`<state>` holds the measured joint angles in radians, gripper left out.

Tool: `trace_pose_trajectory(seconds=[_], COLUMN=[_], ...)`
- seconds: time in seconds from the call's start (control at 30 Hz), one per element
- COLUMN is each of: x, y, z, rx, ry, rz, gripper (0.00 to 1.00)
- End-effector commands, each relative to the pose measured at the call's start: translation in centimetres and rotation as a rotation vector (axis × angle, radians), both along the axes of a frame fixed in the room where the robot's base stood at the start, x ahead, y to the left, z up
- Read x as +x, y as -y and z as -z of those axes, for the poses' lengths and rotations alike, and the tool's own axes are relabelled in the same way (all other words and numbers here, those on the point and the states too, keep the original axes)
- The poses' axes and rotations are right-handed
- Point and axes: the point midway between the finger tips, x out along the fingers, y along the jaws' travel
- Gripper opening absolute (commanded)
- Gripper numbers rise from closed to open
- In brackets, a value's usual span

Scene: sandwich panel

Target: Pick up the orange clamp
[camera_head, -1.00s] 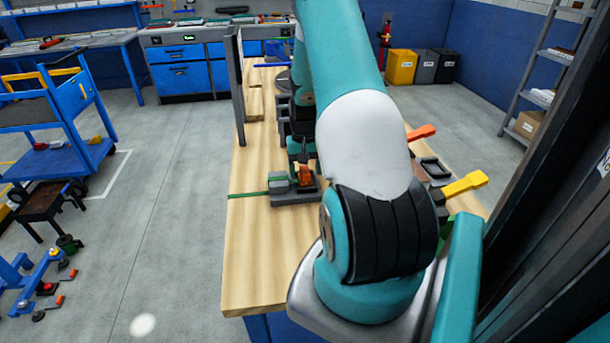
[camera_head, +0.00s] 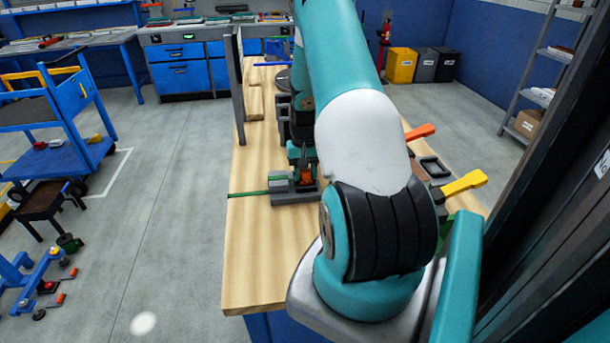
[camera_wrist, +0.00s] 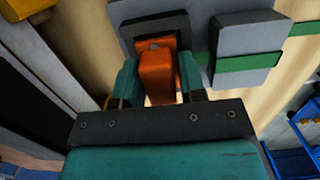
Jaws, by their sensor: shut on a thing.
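The orange clamp (camera_wrist: 157,75) is between the two teal fingers of my gripper (camera_wrist: 158,80) in the wrist view. The fingers are shut on it from both sides. In the head view a small part of the orange clamp (camera_head: 306,174) shows by my gripper, at a grey block fixture on the workbench. Most of my gripper is hidden behind my arm there. A dark plate lies right behind the clamp in the wrist view; I cannot tell whether the clamp touches it.
The grey block (camera_wrist: 245,50) with a green strap stands close to the right of my gripper. An orange handle (camera_head: 421,131) and a yellow handle (camera_head: 465,184) stick out at the bench's right side. The wooden bench top (camera_head: 255,250) is clear at the front left.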

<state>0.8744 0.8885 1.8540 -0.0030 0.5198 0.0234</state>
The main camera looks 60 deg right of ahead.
Motion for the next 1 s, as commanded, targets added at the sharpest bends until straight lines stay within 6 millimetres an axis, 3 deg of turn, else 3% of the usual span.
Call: trace_pose_trajectory(seconds=[0.17,0.27,0.5,0.7,1.0], x=[0.1,0.1,0.1,0.1,0.0], y=[0.1,0.1,0.1,0.1,0.0], z=[-1.8,-3.8,-11.1,-16.2,-20.1], rx=[-0.003,-0.005,-0.007,-0.004,-0.002], ry=[0.002,0.004,0.006,0.003,0.001], rz=[0.0,0.0,0.0,0.0,0.0], gripper=[0.13,0.13,0.13,0.13,0.13])
